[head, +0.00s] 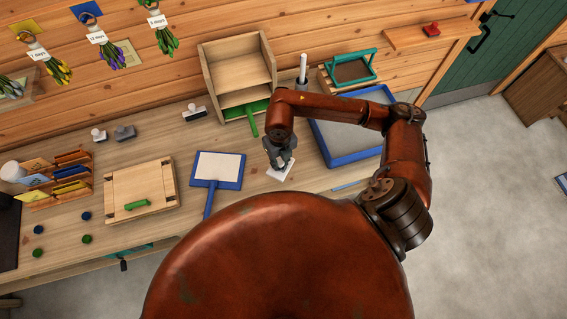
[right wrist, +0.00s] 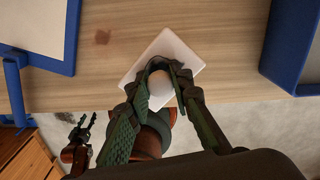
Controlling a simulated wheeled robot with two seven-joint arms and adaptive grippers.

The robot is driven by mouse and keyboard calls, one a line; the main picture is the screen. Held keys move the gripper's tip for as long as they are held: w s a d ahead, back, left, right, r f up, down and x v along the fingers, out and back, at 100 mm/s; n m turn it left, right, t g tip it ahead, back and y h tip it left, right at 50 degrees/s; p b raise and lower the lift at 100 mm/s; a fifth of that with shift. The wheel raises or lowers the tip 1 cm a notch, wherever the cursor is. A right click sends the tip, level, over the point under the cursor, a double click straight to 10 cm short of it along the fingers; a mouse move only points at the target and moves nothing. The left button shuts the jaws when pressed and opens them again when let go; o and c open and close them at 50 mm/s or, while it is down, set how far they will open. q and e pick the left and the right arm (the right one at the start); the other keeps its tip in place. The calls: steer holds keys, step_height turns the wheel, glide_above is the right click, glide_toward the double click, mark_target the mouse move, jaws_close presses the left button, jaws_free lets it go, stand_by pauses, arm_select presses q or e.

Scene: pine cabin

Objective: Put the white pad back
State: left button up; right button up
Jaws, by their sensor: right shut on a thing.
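The white pad (head: 283,173) is a thin white square plate at the front part of the workbench, between the blue-framed board and the blue tray. In the right wrist view the white pad (right wrist: 186,56) has a pale rounded knob (right wrist: 160,85) on it. My right gripper (head: 281,160) points down and is shut on this knob, with a finger on each side. I cannot tell whether the pad touches the bench. My left gripper (right wrist: 81,128) shows small at lower left in the right wrist view, open and empty, away from the pad. It is out of the head view.
A blue-framed board (head: 239,172) with a handle lies left of the pad. A blue tray (head: 322,145) stands right of it. Behind are an open wooden box (head: 210,70) and a green-handled tool (head: 252,118). Stamps and a wooden board (head: 165,175) are farther left.

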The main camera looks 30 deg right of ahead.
steer(key=shift+w+d+f, duration=0.2)
steer(key=shift+d+f, duration=0.3)
steer(key=shift+f, duration=0.1)
steer(key=shift+w+d+f, duration=0.15)
steer(key=shift+d+f, duration=0.3)
steer(key=shift+f, duration=0.1)
step_height(320, 180, down, 3)
steer(key=shift+f+p, duration=0.1)
steer(key=shift+p, duration=0.45)
steer(key=shift+f, duration=0.2)
steer(key=o, duration=1)
steer(key=shift+r, duration=0.15)
